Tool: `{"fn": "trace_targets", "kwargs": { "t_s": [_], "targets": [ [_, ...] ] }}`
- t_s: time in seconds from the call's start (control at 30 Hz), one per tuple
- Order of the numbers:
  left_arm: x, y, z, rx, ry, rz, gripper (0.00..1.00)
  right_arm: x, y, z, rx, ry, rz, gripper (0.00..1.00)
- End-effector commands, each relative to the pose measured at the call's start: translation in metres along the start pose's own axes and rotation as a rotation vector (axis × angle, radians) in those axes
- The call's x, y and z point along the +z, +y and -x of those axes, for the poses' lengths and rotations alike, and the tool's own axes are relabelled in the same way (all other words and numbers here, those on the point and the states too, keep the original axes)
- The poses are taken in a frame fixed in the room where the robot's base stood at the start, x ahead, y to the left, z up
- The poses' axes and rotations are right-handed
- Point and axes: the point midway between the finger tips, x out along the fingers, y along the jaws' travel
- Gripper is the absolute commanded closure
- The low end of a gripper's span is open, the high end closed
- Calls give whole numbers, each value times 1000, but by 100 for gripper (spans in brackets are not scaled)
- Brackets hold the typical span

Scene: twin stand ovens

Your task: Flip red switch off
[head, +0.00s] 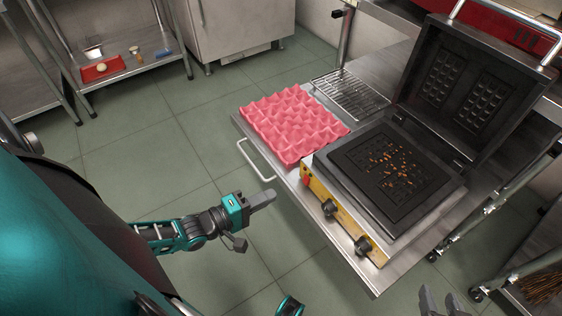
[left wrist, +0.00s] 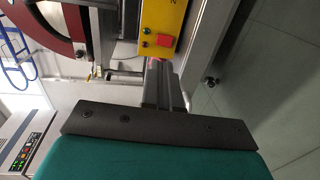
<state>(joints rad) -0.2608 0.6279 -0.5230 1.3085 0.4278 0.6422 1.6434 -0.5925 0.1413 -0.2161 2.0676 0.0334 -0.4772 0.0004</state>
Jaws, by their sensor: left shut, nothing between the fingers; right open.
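The red switch (head: 306,181) sits at the left end of the yellow front panel (head: 335,208) of an open waffle iron (head: 405,185). In the left wrist view, the red switch (left wrist: 164,40) shows on the yellow panel (left wrist: 173,18), just beyond my fingertips. My left gripper (head: 272,193) is shut and empty, left of the switch in the head view. In the left wrist view its shut fingers (left wrist: 158,64) point at the panel's end by the switch; I cannot tell whether they touch it. My right gripper (head: 441,298) is open at the bottom edge of the head view.
The iron stands on a steel table (head: 365,273) with a handle (head: 255,160) on its left side. A pink egg tray (head: 290,122) and a wire rack (head: 350,95) lie behind. Two black knobs (head: 330,208) (head: 363,245) stick out of the panel. Floor is clear on the left.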

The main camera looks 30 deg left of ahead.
Motion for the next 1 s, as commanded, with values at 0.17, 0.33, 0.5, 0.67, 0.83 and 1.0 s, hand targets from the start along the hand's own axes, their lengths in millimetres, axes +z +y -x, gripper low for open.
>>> {"fn": "trace_targets", "kwargs": {
  "t_s": [0.17,0.33,0.5,0.67,0.83,1.0],
  "targets": [
    [0,0,28,-3,0,-2,100,-4,1,3,1,1,3,57],
    [0,0,38,0,0,-2,100,-4,2,4,1,-1,12,57],
    [0,0,38,0,0,-2,100,-4,4,4,1,-2,17,57],
    [0,0,38,0,0,-2,100,-4,4,4,1,-2,17,57],
    [0,0,38,0,0,-2,100,-4,3,4,1,-2,16,57],
    [4,2,37,-5,-1,-18,100,-7,3,5,2,-1,13,57]
  ]
}}
